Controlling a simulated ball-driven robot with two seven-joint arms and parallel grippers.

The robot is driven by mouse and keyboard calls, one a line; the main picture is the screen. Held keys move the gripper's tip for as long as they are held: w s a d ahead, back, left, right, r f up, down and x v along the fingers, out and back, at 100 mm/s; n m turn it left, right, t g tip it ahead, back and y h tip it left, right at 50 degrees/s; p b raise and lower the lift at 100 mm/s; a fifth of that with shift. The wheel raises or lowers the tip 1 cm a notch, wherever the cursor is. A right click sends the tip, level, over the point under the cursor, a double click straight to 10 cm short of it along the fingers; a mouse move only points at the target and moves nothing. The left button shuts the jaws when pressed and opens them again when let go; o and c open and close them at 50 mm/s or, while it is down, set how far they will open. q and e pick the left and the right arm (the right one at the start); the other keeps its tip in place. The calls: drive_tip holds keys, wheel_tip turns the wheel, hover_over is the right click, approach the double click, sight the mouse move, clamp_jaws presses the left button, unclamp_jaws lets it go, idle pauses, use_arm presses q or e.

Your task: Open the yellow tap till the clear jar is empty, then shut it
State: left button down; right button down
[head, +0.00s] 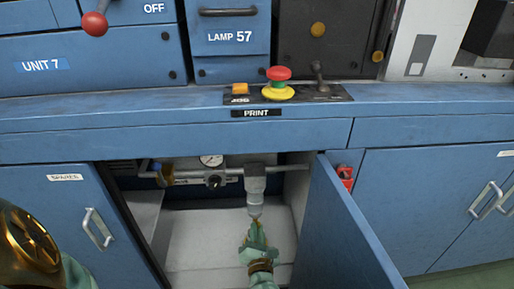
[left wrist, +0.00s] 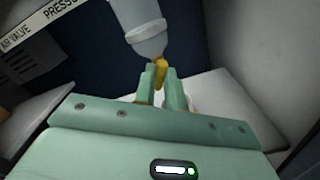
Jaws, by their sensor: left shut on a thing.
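The clear jar (head: 255,183) hangs under the pipe in the open cabinet; it looks cloudy grey and I cannot tell its liquid level. It also shows in the left wrist view (left wrist: 146,30), tapering downward. The yellow tap (left wrist: 160,72) sits at the jar's lower end, between my fingertips. My left gripper (head: 257,228) reaches up from below and is shut on the tap; its two green fingers (left wrist: 162,82) stand on either side of it. In the head view the fingers mostly hide the tap. My right gripper is not in view.
The open cabinet door (head: 345,235) stands close right of my left gripper. A pale cabinet floor (head: 205,235) lies below. The blue counter edge (head: 180,135) runs above.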

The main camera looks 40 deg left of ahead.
use_arm(q)
drive_tip(key=m, duration=1.1)
drive_tip(key=shift+d+f, duration=0.2)
drive_tip(key=shift+f, duration=0.1)
drive_tip(key=shift+m, duration=0.3)
drive_tip(key=c, duration=1.5)
unclamp_jaws()
drive_tip(key=shift+o, duration=0.2)
